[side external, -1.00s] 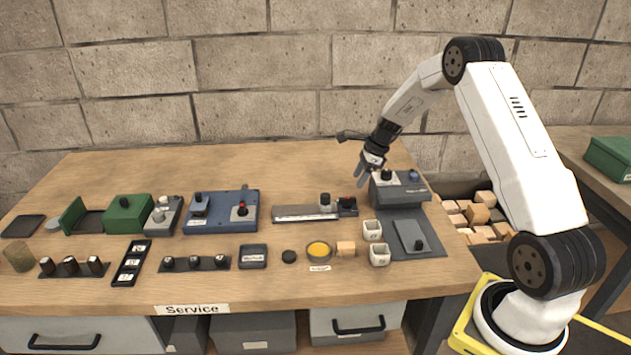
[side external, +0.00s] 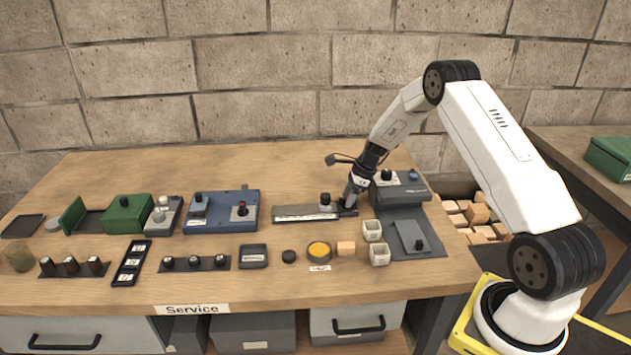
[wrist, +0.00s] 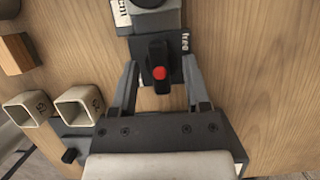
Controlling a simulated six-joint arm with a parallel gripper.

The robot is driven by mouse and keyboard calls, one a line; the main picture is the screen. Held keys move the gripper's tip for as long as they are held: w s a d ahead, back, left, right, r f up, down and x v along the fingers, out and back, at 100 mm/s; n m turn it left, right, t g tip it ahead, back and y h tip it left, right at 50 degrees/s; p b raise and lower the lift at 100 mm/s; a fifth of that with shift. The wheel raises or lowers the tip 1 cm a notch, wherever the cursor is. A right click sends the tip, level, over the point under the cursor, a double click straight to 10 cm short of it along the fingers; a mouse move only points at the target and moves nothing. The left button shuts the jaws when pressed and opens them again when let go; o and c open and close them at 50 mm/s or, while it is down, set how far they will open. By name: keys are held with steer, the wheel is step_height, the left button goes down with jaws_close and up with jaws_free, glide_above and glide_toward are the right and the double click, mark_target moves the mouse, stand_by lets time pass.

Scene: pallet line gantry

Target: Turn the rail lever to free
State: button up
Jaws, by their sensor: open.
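The rail lever (wrist: 158,58) is a black bar with a red spot, on a dark block (wrist: 172,76). In the wrist view it lies lengthwise up and down the picture. In the side view my gripper (side external: 349,200) is down at the right end of the grey rail (side external: 292,214) and mostly hides the lever.
A dark knob (side external: 325,199) stands on the rail just left of my gripper. A grey box (side external: 402,190) stands close on the right. Two white square cups (side external: 372,231) (side external: 380,255) and a wooden cube (side external: 346,248) lie in front. Bare tabletop lies behind the rail.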

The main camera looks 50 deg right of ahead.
jaws_close()
steer(key=shift+n, duration=0.5)
steer(key=n+g+y, duration=0.1)
steer(key=n, duration=0.2)
steer(key=shift+w+n, duration=0.1)
steer(key=shift+n, duration=0.2)
steer(key=n+g, duration=0.2)
steer(key=n, duration=0.2)
steer(key=shift+w+d, duration=0.1)
steer(key=n+g, duration=0.2)
steer(key=n, duration=0.3)
steer(key=n+g+h, duration=0.1)
steer(key=n, duration=0.3)
steer(key=shift+w, duration=0.1)
steer(key=shift+n+g, duration=0.3)
